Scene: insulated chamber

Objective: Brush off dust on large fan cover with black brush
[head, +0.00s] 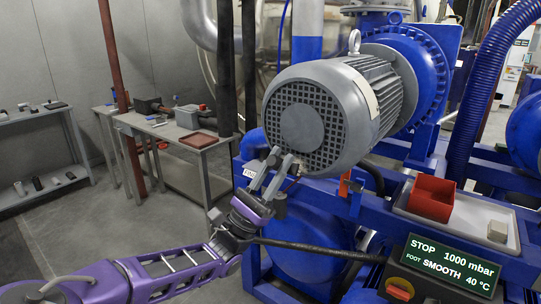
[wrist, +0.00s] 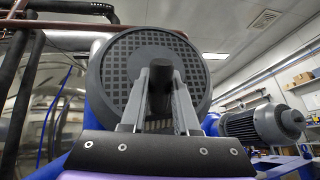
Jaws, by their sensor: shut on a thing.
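The large fan cover (head: 325,148) is the round, dark grey grille on the end of a big grey motor, with a plain disc at its centre. It also fills the upper middle of the wrist view (wrist: 115,70). My gripper (head: 280,158) is at the lower left of the cover, its fingers pointing up at it. In the wrist view my gripper (wrist: 160,75) is shut on the black brush (wrist: 155,48), a dark piece between the fingertips in front of the cover. I cannot tell whether the brush touches the grille. I cannot make out dust on it.
A blue pump frame surrounds the motor. A red bin (head: 431,198) and a beige block (head: 497,231) sit on a tray (head: 465,222) at right, above a sign panel (head: 450,264). Dark vertical pipes (head: 226,70) stand left of the motor. A metal bench (head: 185,133) is further left.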

